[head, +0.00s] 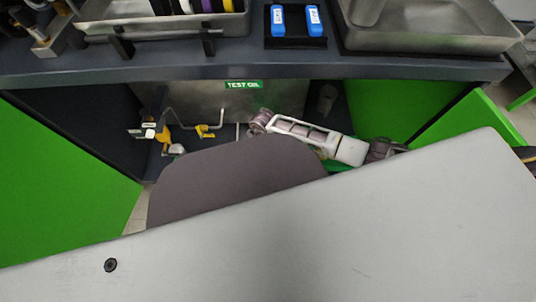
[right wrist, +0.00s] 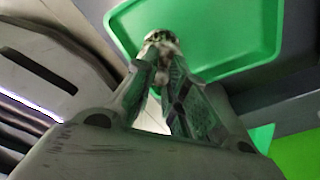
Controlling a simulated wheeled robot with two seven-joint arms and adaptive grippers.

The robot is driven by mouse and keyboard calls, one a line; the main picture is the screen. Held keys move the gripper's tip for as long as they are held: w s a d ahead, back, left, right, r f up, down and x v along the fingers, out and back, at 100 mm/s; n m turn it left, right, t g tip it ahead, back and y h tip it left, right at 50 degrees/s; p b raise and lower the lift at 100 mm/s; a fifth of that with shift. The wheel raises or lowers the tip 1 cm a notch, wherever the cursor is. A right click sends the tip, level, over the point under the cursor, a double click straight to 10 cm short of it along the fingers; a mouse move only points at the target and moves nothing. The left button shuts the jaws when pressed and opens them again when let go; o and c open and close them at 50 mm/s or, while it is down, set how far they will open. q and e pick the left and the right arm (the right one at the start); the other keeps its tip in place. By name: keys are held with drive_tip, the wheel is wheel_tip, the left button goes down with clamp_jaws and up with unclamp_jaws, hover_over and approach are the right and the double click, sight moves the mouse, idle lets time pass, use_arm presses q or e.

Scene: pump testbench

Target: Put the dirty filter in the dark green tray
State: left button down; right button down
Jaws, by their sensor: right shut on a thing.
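My right gripper (right wrist: 163,68) is shut on a small, stained, whitish-brown thing, which looks like the dirty filter (right wrist: 160,38). Only part of the filter shows past the fingertips. In the right wrist view the filter overlaps the inside of a green tray (right wrist: 272,50); I cannot tell how far apart they are. In the head view a small strip of green (head: 341,166) under my arm may be the same tray. My right gripper is hidden in the head view. My left gripper is in neither view.
The bench has an open cabinet with green doors (head: 63,180) and a TEST OIL panel (head: 244,85). Pipes with yellow handles (head: 205,131) stand inside. On top are two blue items (head: 295,20), a metal basin (head: 430,35) and a rack of coloured discs (head: 185,28).

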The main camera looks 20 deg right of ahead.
drive_tip(key=shift+f, duration=0.15)
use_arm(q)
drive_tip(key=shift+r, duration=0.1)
use_arm(e)
drive_tip(key=c, duration=1.5)
unclamp_jaws()
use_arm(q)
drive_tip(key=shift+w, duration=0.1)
use_arm(e)
drive_tip(key=shift+o, duration=0.2)
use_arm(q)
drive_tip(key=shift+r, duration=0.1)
use_arm(e)
drive_tip(key=shift+r, duration=0.2)
